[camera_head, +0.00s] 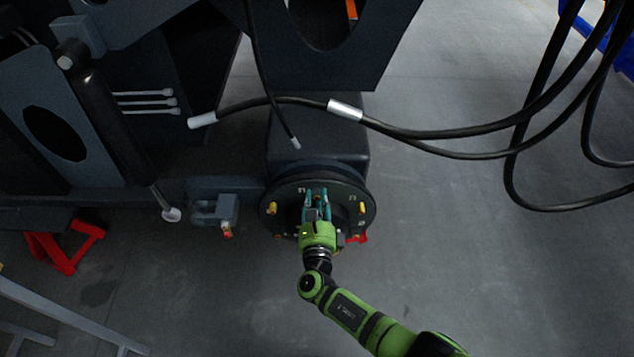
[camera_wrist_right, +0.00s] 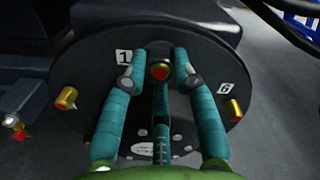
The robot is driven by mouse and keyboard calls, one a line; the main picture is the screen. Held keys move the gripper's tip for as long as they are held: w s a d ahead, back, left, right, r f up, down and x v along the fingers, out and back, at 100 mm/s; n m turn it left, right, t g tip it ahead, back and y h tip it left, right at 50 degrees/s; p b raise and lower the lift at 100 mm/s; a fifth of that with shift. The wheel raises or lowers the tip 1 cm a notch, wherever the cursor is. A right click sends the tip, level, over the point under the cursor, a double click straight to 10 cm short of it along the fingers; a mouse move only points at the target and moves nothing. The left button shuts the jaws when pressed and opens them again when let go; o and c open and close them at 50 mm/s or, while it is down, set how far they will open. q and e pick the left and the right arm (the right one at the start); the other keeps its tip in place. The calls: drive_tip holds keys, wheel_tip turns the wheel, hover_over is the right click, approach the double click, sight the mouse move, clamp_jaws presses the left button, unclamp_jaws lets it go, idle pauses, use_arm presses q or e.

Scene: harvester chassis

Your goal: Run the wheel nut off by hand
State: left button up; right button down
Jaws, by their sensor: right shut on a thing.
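The wheel hub (camera_head: 275,222) is a dark round disc on the chassis, with gold studs or nuts around its face. My right gripper (camera_head: 317,195) reaches it from below, at the upper part of the disc. Other gold nuts show at the left (camera_wrist_right: 66,98) and at the right, near label 6 (camera_wrist_right: 233,109). My left gripper is not in view.
Black hoses (camera_head: 430,133) hang above and right of the hub, one end (camera_head: 295,143) just above it. A grey bracket (camera_head: 214,209) stands left of the hub. A red stand (camera_head: 66,247) is at the far left. The floor at right is clear.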

drive_tip(key=n+p, duration=0.1)
drive_tip(key=n, duration=0.3)
drive_tip(key=shift+s, duration=0.15)
drive_tip(key=shift+f+n, duration=0.1)
drive_tip(key=shift+n, duration=0.5)
drive_tip(key=shift+f, duration=0.1)
drive_tip(key=c, duration=1)
unclamp_jaws()
drive_tip(key=shift+o, duration=0.5)
drive_tip(key=shift+c, duration=1)
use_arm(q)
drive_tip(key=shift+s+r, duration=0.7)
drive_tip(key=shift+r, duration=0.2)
use_arm(e)
drive_tip(key=shift+r, duration=0.2)
